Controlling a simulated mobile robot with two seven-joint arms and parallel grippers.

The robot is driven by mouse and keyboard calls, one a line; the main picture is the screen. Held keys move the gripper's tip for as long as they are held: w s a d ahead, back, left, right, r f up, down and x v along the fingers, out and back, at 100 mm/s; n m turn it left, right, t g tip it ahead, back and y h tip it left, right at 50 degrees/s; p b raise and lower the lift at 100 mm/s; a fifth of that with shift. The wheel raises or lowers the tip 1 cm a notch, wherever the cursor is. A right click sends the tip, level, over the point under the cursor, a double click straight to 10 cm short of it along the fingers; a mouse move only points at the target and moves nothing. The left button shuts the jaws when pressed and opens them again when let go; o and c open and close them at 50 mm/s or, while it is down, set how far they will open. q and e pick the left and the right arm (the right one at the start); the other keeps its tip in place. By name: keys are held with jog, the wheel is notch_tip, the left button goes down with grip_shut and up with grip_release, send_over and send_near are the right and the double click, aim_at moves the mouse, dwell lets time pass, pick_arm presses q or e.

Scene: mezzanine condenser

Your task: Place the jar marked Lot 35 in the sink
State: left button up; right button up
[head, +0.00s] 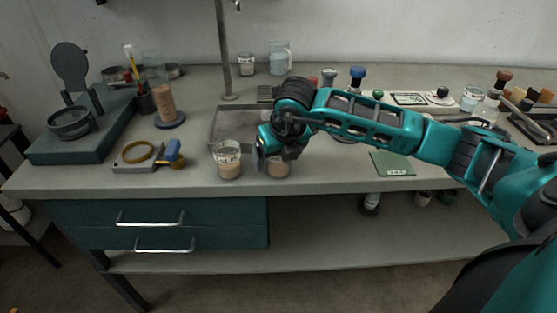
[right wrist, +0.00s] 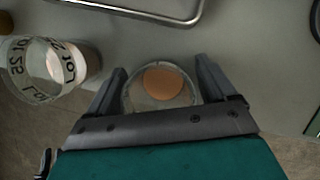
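The sink (head: 212,135) is a shallow grey metal basin set in the bench, with an upright tap pipe behind it. Its rim shows in the right wrist view (right wrist: 150,14). Two clear jars with pinkish-brown contents stand near the bench's front edge. The left jar (head: 229,160) shows in the right wrist view (right wrist: 58,70) with "Lot" and a number, possibly 25, seen reversed. The other jar (head: 278,169) is between the fingers of my right gripper (right wrist: 160,75); its label is hidden. I cannot tell whether the fingers touch it. My left gripper is not in view.
A caliper-like tool with a yellow ring (head: 140,155) lies left of the jars. A brown cylinder (head: 165,103) on a disc stands behind it. A green mat (head: 392,164) lies to the right. Bottles and racks line the back right. The sink's visible left part is clear.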

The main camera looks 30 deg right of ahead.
jog(key=shift+r, duration=0.15)
jog(key=c, duration=1.1)
